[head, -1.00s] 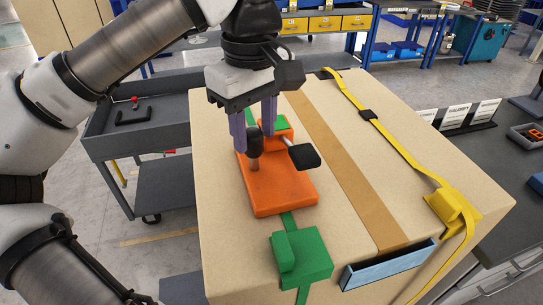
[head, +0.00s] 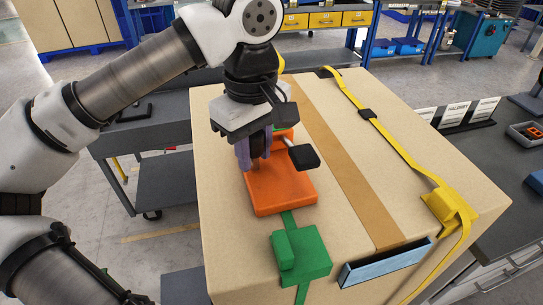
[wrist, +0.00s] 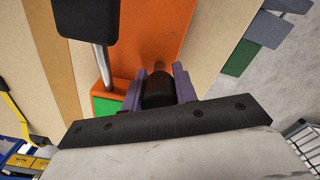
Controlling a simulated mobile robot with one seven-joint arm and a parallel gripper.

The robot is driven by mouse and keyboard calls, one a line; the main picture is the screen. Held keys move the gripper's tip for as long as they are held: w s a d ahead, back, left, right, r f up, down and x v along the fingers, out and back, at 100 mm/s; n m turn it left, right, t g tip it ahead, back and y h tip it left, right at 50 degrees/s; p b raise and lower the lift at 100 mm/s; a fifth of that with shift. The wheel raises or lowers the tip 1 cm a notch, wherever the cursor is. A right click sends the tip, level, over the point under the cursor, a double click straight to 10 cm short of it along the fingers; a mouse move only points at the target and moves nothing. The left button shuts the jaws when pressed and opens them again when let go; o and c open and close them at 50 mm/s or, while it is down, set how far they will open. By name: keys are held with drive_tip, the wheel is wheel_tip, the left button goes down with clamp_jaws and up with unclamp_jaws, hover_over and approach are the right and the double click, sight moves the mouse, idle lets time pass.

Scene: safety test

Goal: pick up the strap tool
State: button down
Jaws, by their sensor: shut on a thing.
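The strap tool (head: 283,192) is an orange block with a black-padded lever (head: 303,157) and a dark upright knob, lying on top of a large cardboard box. A green strap runs under it lengthwise. My gripper (head: 254,163) points down over the tool's left side, its purple fingers hiding the knob in the head view. In the wrist view the fingers (wrist: 158,90) are closed on either side of the black knob (wrist: 158,91), with the orange body (wrist: 157,38) beyond. The tool appears to rest on the box; I see no clear gap beneath it.
The cardboard box (head: 345,110) also carries a green buckle block (head: 302,253), a yellow strap with a yellow buckle (head: 447,208) and a blue-faced holder (head: 386,265). A grey cart (head: 165,180) stands left; a dark workbench (head: 490,160) is at right.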

drive_tip(key=shift+r, duration=0.1)
wheel_tip(320, 180, up, 20)
drive_tip(key=p, duration=0.4)
drive_tip(key=shift+p, duration=0.4)
